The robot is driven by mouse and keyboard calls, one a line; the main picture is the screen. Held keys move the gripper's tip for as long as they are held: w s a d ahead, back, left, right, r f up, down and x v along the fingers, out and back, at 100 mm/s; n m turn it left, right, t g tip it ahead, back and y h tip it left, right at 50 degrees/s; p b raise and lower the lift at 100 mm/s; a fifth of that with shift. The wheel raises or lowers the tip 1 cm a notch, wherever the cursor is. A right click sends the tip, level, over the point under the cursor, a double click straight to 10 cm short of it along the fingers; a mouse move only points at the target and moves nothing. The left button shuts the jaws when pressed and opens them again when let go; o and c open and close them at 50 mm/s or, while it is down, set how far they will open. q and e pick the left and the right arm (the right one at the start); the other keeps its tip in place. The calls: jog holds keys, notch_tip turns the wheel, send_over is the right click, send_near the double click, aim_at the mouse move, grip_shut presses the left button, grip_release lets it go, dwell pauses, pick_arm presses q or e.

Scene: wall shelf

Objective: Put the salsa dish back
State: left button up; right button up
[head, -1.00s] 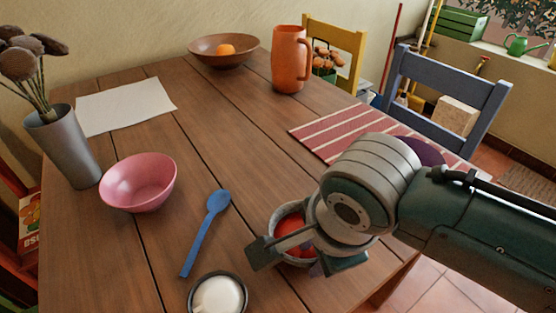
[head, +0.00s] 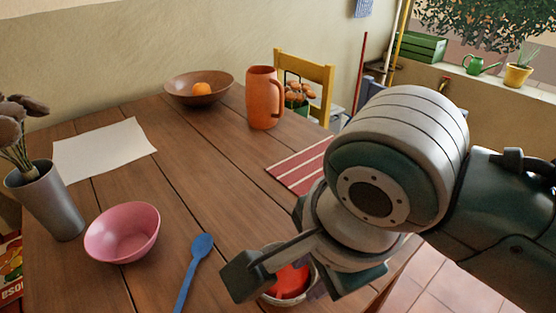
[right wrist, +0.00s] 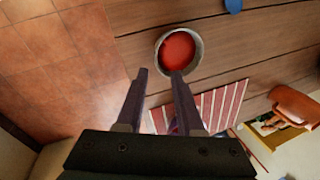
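The salsa dish (head: 290,283), a small grey bowl with red content, is on the wooden table near its front edge. In the head view my right gripper (head: 268,283) partly hides it. In the right wrist view the whole round top of the salsa dish (right wrist: 180,51) shows just beyond the fingertips. My right gripper (right wrist: 158,76) is open, its two fingers apart with nothing held between them. One fingertip overlaps the dish's near rim in the picture; I cannot tell if they touch. My left gripper is not in view.
A blue spoon (head: 193,270) and a pink bowl (head: 122,233) lie left of the dish. A striped placemat (head: 300,168), orange pitcher (head: 263,98), wooden bowl (head: 199,88), paper (head: 104,149) and grey vase (head: 48,203) stand farther around. The table middle (head: 190,165) is clear.

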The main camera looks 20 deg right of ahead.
jog(key=s+d+r+n, duration=0.1)
jog(key=s+d+n, duration=0.2)
jog(key=s+n, duration=0.3)
jog(key=s+d+r+n, duration=0.2)
jog(key=s+d+n, duration=0.2)
jog(key=n, duration=0.9)
jog(key=s, duration=0.2)
jog(key=shift+s, duration=0.35)
jog(key=shift+a+r, duration=0.1)
notch_tip(320, 180, up, 47)
jog(key=p, duration=4.6)
jog(key=shift+p, duration=0.35)
